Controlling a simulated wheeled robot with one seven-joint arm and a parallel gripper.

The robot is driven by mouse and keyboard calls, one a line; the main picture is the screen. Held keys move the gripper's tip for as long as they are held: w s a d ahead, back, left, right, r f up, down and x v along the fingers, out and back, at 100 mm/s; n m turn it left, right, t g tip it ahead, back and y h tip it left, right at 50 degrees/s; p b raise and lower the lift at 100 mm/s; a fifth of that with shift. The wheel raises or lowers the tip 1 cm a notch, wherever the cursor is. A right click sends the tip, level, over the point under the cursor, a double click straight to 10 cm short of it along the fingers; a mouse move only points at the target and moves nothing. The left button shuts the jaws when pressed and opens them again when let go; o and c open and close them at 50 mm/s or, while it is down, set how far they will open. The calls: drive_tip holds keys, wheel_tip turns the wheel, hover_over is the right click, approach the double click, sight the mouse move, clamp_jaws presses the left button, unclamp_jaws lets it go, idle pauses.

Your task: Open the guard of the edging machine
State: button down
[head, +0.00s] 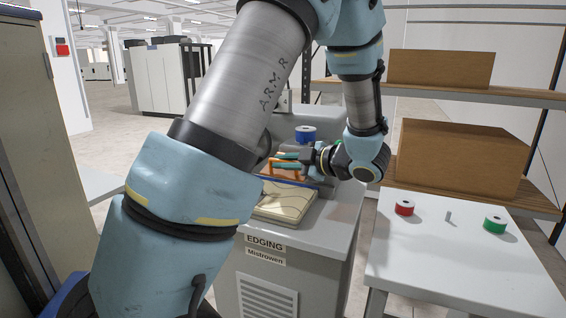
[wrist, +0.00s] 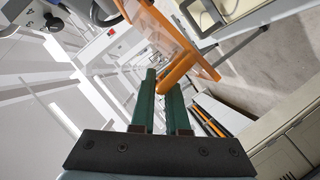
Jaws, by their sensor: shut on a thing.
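The edging machine (head: 340,225) is a grey cabinet labelled "EDGING Mistrowen", standing in front of me in the head view. Its guard (head: 290,176) is an orange frame above the machine's work surface, partly hidden by my gripper and arm. The guard (wrist: 180,69) also shows in the wrist view as an orange frame with a clear panel. My gripper (head: 280,160) has green fingers and reaches in from the right. In the wrist view my gripper (wrist: 160,80) is shut on the end of the guard's orange bar. How far the guard stands open is hard to tell.
A cream patterned panel (head: 285,203) lies on the machine below the guard, and a blue spool (head: 305,133) sits behind. A white table (head: 450,260) at right carries a red spool (head: 404,208), a grey peg (head: 449,218) and a green spool (head: 495,225). Shelves hold cardboard boxes (head: 460,160).

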drive_tip(key=c, duration=0.9)
unclamp_jaws()
drive_tip(key=shift+w, duration=0.1)
drive_tip(key=shift+d, duration=0.1)
drive_tip(key=b+v, duration=0.3)
drive_tip(key=v, duration=0.7)
drive_tip(key=shift+s+d+b, duration=0.25)
drive_tip(key=shift+s+b, duration=0.05)
drive_tip(key=shift+b, duration=0.05)
